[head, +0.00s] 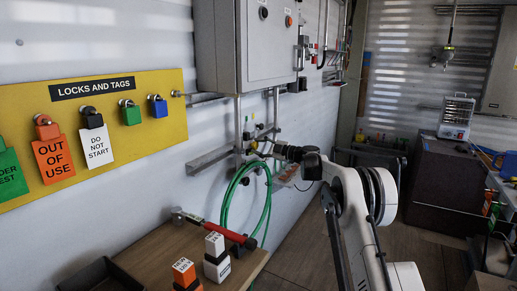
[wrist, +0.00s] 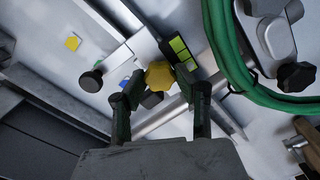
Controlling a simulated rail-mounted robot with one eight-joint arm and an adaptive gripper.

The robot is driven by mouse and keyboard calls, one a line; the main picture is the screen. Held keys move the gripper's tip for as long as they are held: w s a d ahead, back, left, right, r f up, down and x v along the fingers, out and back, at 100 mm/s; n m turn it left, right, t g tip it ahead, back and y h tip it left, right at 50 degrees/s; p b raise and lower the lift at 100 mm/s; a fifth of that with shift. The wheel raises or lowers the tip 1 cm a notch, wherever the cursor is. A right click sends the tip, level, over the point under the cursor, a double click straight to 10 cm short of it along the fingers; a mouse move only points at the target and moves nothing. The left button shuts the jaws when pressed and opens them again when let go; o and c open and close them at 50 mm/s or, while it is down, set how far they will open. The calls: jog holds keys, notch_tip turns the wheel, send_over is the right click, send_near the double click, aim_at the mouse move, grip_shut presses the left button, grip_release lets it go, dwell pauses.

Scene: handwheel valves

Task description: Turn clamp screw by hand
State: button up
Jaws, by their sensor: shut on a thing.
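In the wrist view a yellow lobed knob (wrist: 159,75), which looks like the clamp screw's head, sits between the fingertips of my gripper (wrist: 158,84). The gripper is shut on this knob, one dark green finger on each side. The screw's shaft is hidden. In the head view my gripper (head: 268,149) reaches to the wall fittings below the grey cabinet. The knob is too small and covered there to make out clearly.
A green hose (head: 240,205) hangs in a loop close by; it also shows in the wrist view (wrist: 225,60). Black knobs (wrist: 91,80) (wrist: 296,77) flank the yellow one. A grey cabinet (head: 245,45) is above. A wooden bench (head: 150,250) holds a red-handled hammer (head: 205,227) and blocks.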

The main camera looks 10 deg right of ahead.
jog(key=shift+n, duration=0.6)
jog(key=o, duration=0.5)
jog(key=shift+n, duration=0.4)
jog(key=o, duration=0.4)
jog(key=shift+b+v, duration=0.45)
jog(key=shift+v, duration=2.55)
